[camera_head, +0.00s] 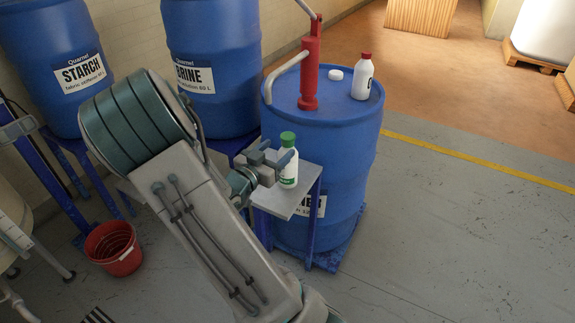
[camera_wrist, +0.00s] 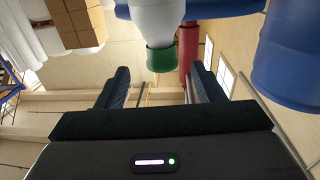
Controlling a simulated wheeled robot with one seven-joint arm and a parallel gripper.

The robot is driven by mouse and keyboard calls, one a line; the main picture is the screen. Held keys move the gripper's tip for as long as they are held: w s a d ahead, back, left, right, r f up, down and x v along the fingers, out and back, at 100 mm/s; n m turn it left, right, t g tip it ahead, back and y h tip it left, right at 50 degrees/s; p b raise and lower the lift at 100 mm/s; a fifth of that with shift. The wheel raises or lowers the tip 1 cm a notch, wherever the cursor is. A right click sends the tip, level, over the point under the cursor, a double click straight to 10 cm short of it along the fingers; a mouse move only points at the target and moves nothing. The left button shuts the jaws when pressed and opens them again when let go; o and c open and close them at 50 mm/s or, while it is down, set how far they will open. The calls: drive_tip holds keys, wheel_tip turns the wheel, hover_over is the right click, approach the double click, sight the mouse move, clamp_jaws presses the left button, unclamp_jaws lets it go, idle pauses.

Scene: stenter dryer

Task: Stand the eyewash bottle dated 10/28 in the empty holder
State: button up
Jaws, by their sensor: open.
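A white bottle with a green cap and a green-marked label (camera_head: 289,168) stands upright on a small grey shelf (camera_head: 309,186) beside a blue drum. Its date cannot be read. My gripper (camera_head: 275,158) is open at the bottle's left side, at about the height of its upper part. In the wrist view the bottle's green cap (camera_wrist: 160,59) and white body show beyond the open fingers (camera_wrist: 160,86), with no finger closed on it. I cannot tell whether the bottle stands partly between the fingers. No empty holder can be made out.
The blue drum (camera_head: 335,150) carries a red hand pump (camera_head: 309,75), a white red-capped bottle (camera_head: 362,77) and a white cap (camera_head: 335,73). Two more blue drums stand behind. A red bucket (camera_head: 114,248) is on the floor at left. The floor at right is clear.

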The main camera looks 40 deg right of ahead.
sight(284, 144)
drive_tip(key=x, duration=0.6)
drive_tip(key=shift+w+d+f, duration=0.15)
drive_tip(key=shift+d+f, duration=0.05)
clamp_jaws()
